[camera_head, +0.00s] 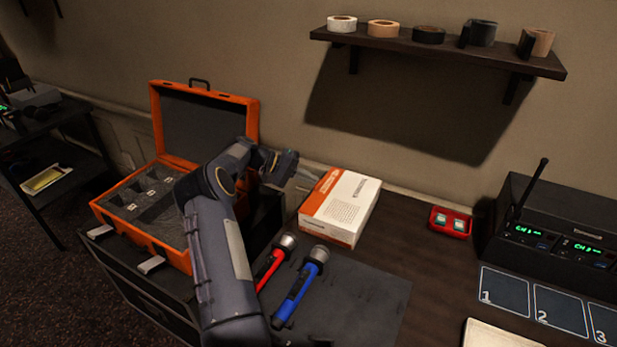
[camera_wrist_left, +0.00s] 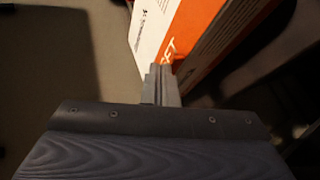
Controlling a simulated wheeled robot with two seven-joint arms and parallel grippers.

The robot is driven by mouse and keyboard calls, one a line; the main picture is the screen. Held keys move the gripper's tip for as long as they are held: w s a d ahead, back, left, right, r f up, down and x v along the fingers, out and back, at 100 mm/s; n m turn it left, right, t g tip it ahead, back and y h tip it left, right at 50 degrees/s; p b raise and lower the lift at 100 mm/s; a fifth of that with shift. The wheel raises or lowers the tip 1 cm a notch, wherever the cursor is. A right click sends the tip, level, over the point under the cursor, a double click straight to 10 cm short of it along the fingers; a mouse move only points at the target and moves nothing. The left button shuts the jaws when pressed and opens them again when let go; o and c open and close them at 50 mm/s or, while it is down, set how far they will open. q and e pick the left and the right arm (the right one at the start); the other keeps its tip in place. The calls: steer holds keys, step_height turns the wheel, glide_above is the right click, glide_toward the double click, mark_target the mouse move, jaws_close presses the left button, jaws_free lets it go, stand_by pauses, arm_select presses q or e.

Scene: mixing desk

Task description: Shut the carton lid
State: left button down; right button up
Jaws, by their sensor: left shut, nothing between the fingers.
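The white and orange carton (camera_head: 343,199) stands on the dark desk, just below the wall shelf. Its top looks flat and down over the box, with no raised flap that I can make out. My left gripper (camera_head: 313,174) is shut and empty at the carton's back left corner. In the left wrist view the shut fingers (camera_wrist_left: 161,82) point at the carton (camera_wrist_left: 150,24), whose white face and orange side show. I cannot tell whether the fingertips touch it. My right gripper is not in view.
An open orange case (camera_head: 206,91) stands left of my arm. A red microphone (camera_head: 276,262) and a blue microphone (camera_head: 300,287) lie in front of the carton. A red tray (camera_head: 450,222) and a black radio unit (camera_head: 560,235) are to the right. The wall shelf (camera_head: 440,48) overhangs behind.

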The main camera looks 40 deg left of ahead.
arm_select(q)
steer(key=shift+f, duration=0.3)
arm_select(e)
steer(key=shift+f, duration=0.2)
